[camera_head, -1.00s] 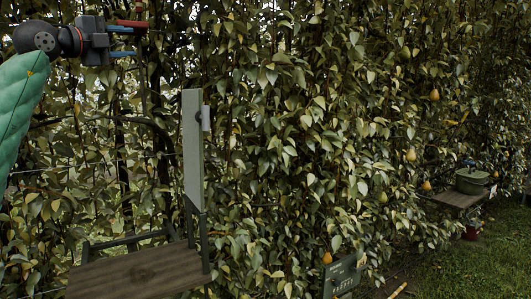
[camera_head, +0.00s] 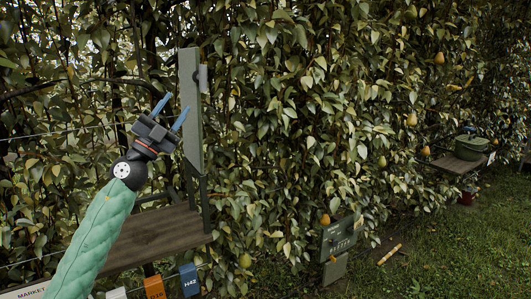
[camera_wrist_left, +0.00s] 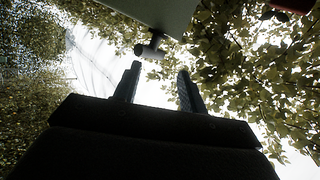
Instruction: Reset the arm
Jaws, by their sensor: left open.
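My left gripper (camera_head: 172,108) is raised at the left of the head view, on the green-sleeved arm, with its two blue fingers pointing up and slightly right. The fingers are apart with nothing between them. In the left wrist view the open fingers (camera_wrist_left: 159,70) point up towards a pale panel with a dark knob-like fitting (camera_wrist_left: 150,48) below it. In the head view the gripper is just left of an upright grey-green post (camera_head: 190,120); whether it touches cannot be told. My right gripper is out of view.
A wooden shelf (camera_head: 155,238) lies below the gripper. Dense pear foliage (camera_head: 280,110) fills the back, with several yellow pears, one at the right (camera_head: 411,119). A green pot (camera_head: 468,147) stands on a far shelf. A dark sign (camera_head: 341,236) stands low. Open grass (camera_head: 450,250) lies front right.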

